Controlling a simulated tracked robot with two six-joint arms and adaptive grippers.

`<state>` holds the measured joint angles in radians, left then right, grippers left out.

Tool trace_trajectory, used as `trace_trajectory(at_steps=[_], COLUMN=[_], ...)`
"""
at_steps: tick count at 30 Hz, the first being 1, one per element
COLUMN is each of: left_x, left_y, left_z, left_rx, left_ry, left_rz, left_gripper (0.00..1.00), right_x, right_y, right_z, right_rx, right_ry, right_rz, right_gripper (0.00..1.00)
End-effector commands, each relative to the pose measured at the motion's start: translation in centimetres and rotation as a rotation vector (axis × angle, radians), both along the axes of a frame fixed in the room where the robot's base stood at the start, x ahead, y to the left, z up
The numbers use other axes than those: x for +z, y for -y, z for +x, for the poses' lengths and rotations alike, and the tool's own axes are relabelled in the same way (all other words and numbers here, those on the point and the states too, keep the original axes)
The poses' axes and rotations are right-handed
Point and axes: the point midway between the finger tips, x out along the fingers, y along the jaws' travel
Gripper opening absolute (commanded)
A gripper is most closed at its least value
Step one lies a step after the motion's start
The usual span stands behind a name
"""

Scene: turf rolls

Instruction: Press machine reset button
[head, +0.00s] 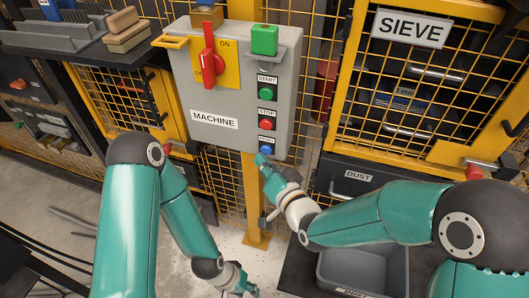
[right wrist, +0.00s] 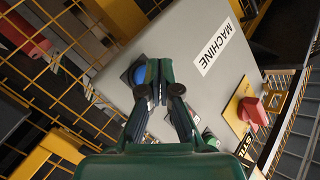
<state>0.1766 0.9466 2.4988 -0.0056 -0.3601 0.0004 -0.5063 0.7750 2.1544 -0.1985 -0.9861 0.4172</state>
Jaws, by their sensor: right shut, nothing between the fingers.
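The grey machine control box (head: 195,100) hangs on a yellow post, with a red rotary switch (head: 209,55) and a column of buttons. The blue button (head: 265,152) is the lowest, below the green start and red stop buttons. It also shows in the right wrist view (right wrist: 139,75), partly covered by a fingertip. My right gripper (head: 262,161) is shut and empty, its tips right at the blue button. I cannot tell whether they touch it. My left gripper (head: 245,290) is low at the bottom edge, away from the box; its jaws are too small to read.
A green block (head: 264,40) sits on a small ledge at the box's upper right. Yellow mesh fencing (head: 420,100) stands behind and beside the box. A grey bin (head: 365,268) lies below my right arm. A dust drawer (head: 365,180) is at the right.

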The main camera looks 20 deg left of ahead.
Motion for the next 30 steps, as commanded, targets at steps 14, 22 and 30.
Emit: trace_trajectory(at_steps=[14, 22, 30], left_x=[-0.6, -2.0, -2.5], left_y=[0.0, 0.0, 0.0], left_z=[0.0, 0.0, 0.0], left_rx=[0.000, 0.000, 0.000], left_ry=[0.000, 0.000, 0.000], left_rz=[0.000, 0.000, 0.000], left_gripper=[0.40, 0.40, 0.40], right_x=[-0.1, -0.1, 0.0], right_y=[-0.1, -0.2, -0.2], right_z=[-1.0, -3.7, -5.1], right_rx=[0.002, 0.003, 0.001], right_ry=[0.001, 0.002, -0.001], right_rz=[0.000, 0.000, 0.000], right_gripper=[0.00, 0.00, 0.00])
